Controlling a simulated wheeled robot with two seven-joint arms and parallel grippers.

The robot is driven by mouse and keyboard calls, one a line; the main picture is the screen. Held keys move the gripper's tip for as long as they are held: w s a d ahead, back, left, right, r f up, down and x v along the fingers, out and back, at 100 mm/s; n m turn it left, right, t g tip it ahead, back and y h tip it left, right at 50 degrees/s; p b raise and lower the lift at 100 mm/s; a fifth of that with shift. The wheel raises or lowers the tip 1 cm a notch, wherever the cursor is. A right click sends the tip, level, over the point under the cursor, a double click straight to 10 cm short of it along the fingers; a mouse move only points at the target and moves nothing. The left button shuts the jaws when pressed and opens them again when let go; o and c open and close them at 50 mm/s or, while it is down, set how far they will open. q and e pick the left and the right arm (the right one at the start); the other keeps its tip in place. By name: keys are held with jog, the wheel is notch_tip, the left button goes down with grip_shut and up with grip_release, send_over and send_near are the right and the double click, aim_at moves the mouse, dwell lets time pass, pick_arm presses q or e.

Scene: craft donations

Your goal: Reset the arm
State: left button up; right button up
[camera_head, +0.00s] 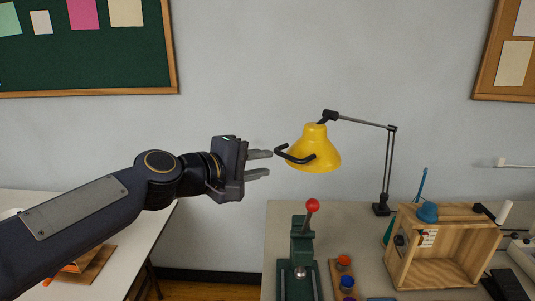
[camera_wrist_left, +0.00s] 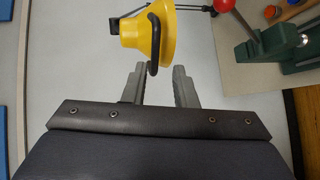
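My left arm reaches in from the left in the head view. Its gripper (camera_head: 262,164) is open and empty, held in the air in front of the grey wall. The two fingers point right, toward a yellow desk lamp (camera_head: 315,148) with a dark handle. In the left wrist view the open fingers (camera_wrist_left: 158,85) show with a gap between them. The lamp's yellow shade (camera_wrist_left: 141,38) lies past the fingertips there, and nothing is between the fingers. I cannot tell from these views how far the lamp is from the fingertips. My right gripper is not in view.
A table (camera_head: 345,225) at the right holds a green press (camera_head: 302,250) with a red knob, small jars (camera_head: 346,283) and a wooden box (camera_head: 445,272). Another table (camera_head: 110,225) stands at the left, below my arm. A green board (camera_head: 85,55) hangs on the wall.

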pick_arm(q)
jog(key=s+a+f+m+g+y, duration=0.2)
jog(key=s+a+f, duration=0.3)
jog(key=s+f, duration=0.3)
jog(key=s+a+f+m+g+y, duration=0.1)
jog(key=s+a+f+m+y, duration=0.1)
jog(key=s+a+f, duration=0.3)
jog(key=s+a+f+m+g+y, duration=0.2)
jog(key=s+a+f, duration=0.3)
jog(key=s+f, duration=0.6)
jog(key=s+m, duration=0.1)
jog(key=s, duration=0.3)
jog(key=shift+m+g+y, duration=0.3)
jog(key=shift+y, duration=0.1)
jog(key=shift+s, duration=0.1)
